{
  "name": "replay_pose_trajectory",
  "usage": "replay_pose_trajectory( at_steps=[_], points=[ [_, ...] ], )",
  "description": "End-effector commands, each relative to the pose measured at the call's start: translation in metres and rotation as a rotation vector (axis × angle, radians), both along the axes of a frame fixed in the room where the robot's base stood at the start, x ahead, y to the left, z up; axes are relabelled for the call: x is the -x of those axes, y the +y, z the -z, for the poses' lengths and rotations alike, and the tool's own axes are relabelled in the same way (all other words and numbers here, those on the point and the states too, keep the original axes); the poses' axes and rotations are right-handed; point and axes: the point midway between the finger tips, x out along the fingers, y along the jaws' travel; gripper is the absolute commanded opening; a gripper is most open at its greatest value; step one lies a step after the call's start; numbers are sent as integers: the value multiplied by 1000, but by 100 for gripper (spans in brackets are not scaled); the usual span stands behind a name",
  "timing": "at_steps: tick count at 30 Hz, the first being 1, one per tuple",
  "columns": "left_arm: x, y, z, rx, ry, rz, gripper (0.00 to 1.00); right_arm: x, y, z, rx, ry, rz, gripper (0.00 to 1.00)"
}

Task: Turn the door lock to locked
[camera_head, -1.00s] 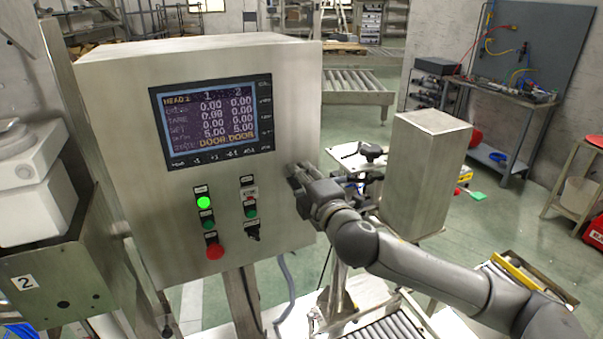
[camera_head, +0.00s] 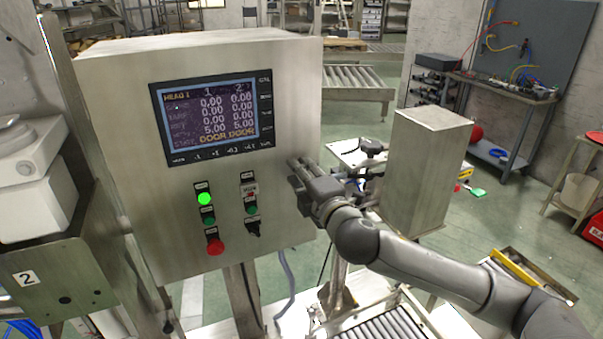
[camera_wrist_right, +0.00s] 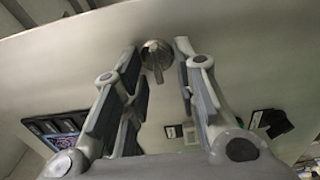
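The door lock is a small round metal knob (camera_wrist_right: 157,56) on the grey panel in the right wrist view, with a raised grip across it. My right gripper (camera_wrist_right: 157,50) is open, with one finger on each side of the knob; I cannot tell whether either finger touches it. In the head view my right gripper (camera_head: 296,172) is at the right edge of the control cabinet's front (camera_head: 120,120), and the lock is hidden there. My left gripper is not in view.
The cabinet front has a display (camera_head: 212,118), a lit green button (camera_head: 204,199), a red button (camera_head: 215,246) and a black switch (camera_head: 253,228). A tall metal box (camera_head: 425,170) stands right of my right gripper. A roller conveyor (camera_head: 385,325) is below my arm.

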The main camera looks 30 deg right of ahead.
Motion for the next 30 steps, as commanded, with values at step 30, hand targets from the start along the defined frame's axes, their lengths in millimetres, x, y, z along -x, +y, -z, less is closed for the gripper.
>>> replay_pose_trajectory(
  at_steps=[30],
  points=[
    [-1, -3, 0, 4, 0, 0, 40, 73, 4, 0, 1, 1, -1, 28]
  ],
)
